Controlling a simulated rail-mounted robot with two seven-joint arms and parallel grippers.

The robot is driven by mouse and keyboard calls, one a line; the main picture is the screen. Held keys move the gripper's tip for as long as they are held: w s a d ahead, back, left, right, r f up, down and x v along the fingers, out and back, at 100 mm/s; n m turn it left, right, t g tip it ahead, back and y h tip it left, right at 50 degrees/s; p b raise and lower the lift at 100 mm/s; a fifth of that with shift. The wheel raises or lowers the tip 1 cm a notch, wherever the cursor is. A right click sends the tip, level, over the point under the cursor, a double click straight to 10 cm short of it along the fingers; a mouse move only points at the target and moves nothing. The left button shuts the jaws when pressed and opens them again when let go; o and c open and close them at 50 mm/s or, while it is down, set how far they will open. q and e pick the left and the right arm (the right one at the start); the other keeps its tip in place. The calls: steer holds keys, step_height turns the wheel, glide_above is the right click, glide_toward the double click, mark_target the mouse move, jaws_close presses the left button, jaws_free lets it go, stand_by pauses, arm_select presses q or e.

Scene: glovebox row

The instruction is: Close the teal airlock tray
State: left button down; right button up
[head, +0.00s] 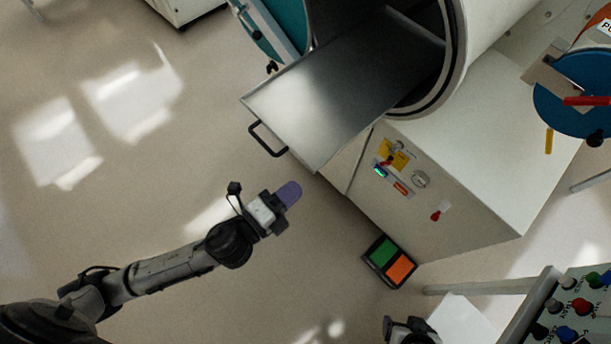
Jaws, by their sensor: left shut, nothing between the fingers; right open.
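The airlock tray (325,105) is a flat grey metal tray pulled out of the round white airlock opening (455,60). A black bar handle (266,140) sits on its front edge, facing the lower left. The round teal airlock door (277,25) stands swung open beside the tray's far side. My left gripper (289,194) is shut and empty, with purple fingertips. It is below and slightly right of the handle, apart from it in the picture. My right gripper (408,332) is open, only partly in view at the bottom edge.
The white airlock cabinet (450,190) has a small control panel and red knob. A green and orange pedal box (389,261) lies on the floor by it. A blue round door (575,92) is at right, a button console (570,310) at lower right. Floor at left is clear.

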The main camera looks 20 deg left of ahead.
mark_target(314, 173)
arm_select(q)
steer(key=shift+x, duration=2.1)
